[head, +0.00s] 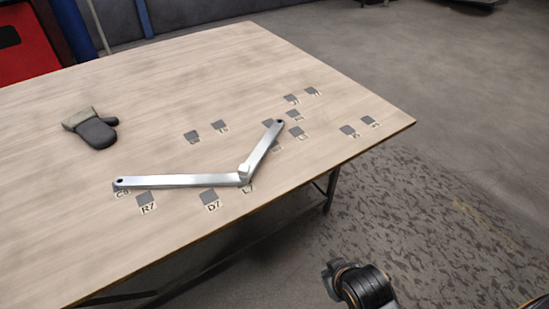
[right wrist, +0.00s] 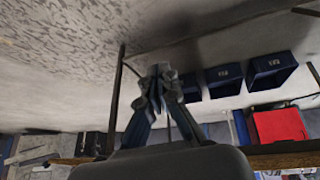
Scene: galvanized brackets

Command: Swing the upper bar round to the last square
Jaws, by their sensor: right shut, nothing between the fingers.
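Two flat grey metal bars lie on the wooden table in the head view, joined at a pivot with a raised head (head: 244,171). The longer-looking bar (head: 180,181) runs left from the pivot, its holed end beside a square marked like C9. The other bar (head: 264,147) slants up and right, its holed end among several dark squares (head: 295,115). I cannot tell for sure which bar lies on top. My right gripper (head: 331,272) is off the table's front edge, away from the bars. In the right wrist view its fingers (right wrist: 159,80) are shut and empty. My left gripper is out of view.
Labelled dark squares lie around the bars, among them R7 (head: 146,199) and D7 (head: 210,196). A grey mitt (head: 97,133) lies at the left on the table (head: 180,80). Blue bins (right wrist: 272,70) show in the right wrist view. The table's far middle is clear.

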